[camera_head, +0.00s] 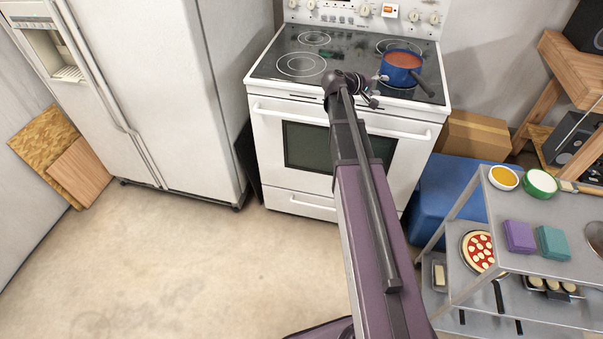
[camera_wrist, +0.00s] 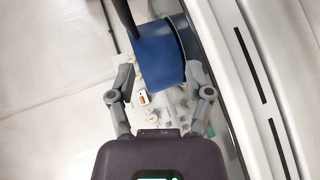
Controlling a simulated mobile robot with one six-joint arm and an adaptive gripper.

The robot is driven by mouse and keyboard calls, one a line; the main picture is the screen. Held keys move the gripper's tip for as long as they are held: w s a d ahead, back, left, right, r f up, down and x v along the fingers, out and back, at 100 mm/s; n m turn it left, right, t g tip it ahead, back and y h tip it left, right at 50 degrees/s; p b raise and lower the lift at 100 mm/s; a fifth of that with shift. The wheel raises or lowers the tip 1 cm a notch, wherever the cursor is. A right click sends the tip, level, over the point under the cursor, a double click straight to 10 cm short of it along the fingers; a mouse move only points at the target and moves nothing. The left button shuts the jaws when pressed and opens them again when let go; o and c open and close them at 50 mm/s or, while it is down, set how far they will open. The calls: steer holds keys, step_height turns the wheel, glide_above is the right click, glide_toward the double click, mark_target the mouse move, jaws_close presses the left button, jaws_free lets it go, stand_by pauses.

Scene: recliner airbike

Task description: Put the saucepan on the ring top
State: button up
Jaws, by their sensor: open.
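The blue saucepan (camera_head: 400,76) holds orange-red contents and stands upright at the front right of the stove's glass top. Its dark handle (camera_head: 424,87) points toward the front right. My gripper (camera_head: 372,88) is at the front edge of the cooktop, just left of the pan. In the wrist view, the pan's blue wall (camera_wrist: 158,58) shows ahead between the spread fingers of my gripper (camera_wrist: 163,76). The gripper is open; I cannot tell whether either finger touches the pan. Bare ring tops show at the front left (camera_head: 301,65), back left (camera_head: 314,38) and back right (camera_head: 398,46).
The white stove (camera_head: 270,146) stands between a fridge (camera_head: 190,90) and a cardboard box (camera_head: 472,135). A metal cart (camera_head: 520,264) with food, bowls and sponges is at the lower right. A blue box (camera_head: 450,193) sits behind it.

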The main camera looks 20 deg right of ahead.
steer(key=s+a+f+y, duration=0.4)
steer(key=s+a, duration=0.2)
steer(key=a, duration=0.5)
steer(key=s+a+f+g+y, duration=0.1)
steer(key=s+a+f+y, duration=0.3)
steer(key=s+a, duration=0.3)
steer(key=s+a+f+g+y, duration=0.1)
steer(key=s+a+f+y, duration=0.4)
steer(key=a, duration=1.1)
steer(key=shift+s+a+y, duration=0.25)
steer(key=shift+s+y, duration=0.35)
steer(key=shift+s, duration=0.55)
